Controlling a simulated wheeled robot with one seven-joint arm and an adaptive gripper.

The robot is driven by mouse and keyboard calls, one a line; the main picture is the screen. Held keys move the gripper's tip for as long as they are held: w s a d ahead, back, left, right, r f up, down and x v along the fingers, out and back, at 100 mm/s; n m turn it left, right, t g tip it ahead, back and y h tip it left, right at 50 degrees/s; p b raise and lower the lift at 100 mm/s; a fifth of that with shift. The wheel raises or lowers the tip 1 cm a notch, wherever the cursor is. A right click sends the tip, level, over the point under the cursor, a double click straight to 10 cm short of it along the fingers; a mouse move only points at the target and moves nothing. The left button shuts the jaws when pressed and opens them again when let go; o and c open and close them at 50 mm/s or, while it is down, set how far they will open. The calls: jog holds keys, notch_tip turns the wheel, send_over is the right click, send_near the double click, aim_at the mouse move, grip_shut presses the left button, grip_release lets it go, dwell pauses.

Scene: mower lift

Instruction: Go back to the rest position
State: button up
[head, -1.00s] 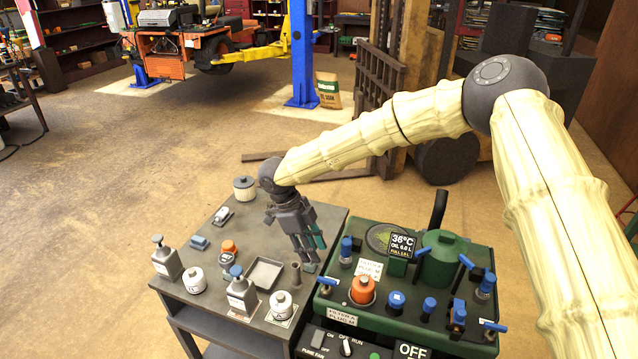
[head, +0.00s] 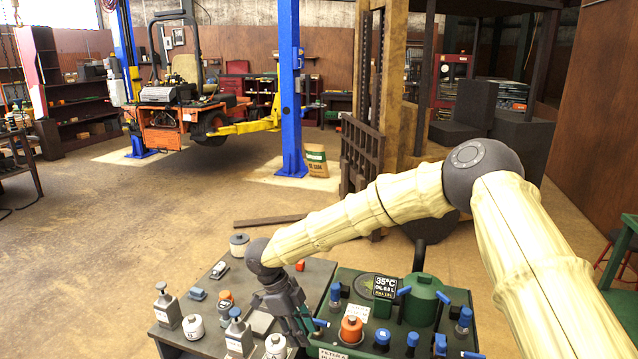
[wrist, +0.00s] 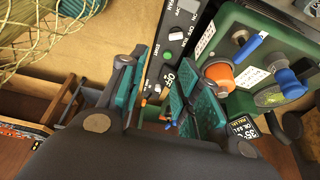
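My gripper (head: 300,326) hangs over the right part of the grey workbench top (head: 318,270), beside the green machine (head: 460,297). In the wrist view my gripper (wrist: 155,98) has its two teal-padded fingers apart, with nothing held between them. Behind the fingers, the wrist view shows the dark control panel (wrist: 183,30) and an orange cap (wrist: 219,72) on the green machine. My arm is bent at the elbow and reaches across the right side of the head view. I cannot tell the exact height of the fingertips above the bench.
The bench holds grey bottles (head: 167,310), a white filter (head: 239,243) and small parts. The machine carries several blue handles and a display (head: 384,287) reading 35°C. A raised mower (head: 180,115) and blue post (head: 290,90) stand behind. Open floor (head: 110,225) lies left.

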jog(key=s+d+f+n+t+h, duration=0.1)
jog(key=s+d+f+n+t, duration=0.3)
jog(key=d+f, duration=0.5)
jog(key=s+d+f+n+t, duration=0.25)
jog(key=d+f+n, duration=0.4)
jog(key=f, duration=0.55)
jog(key=s+d+f+n+y, duration=0.1)
jog(key=s+d+f+n, duration=0.2)
jog(key=s, duration=0.3)
jog(key=s+d+f+n+y, duration=0.2)
jog(key=s+d+f, duration=0.1)
jog(key=s, duration=0.3)
jog(key=s+d+n+g+y, duration=0.1)
jog(key=s+d+n+g, duration=0.2)
jog(key=s, duration=0.8)
jog(key=s+d+n+g+y, duration=0.1)
jog(key=s+d+n+g, duration=0.15)
jog(key=s, duration=0.85)
notch_tip(320, 180, down, 7)
jog(key=b, duration=0.7)
jog(key=shift+w+r, duration=0.2)
jog(key=shift+w, duration=0.15)
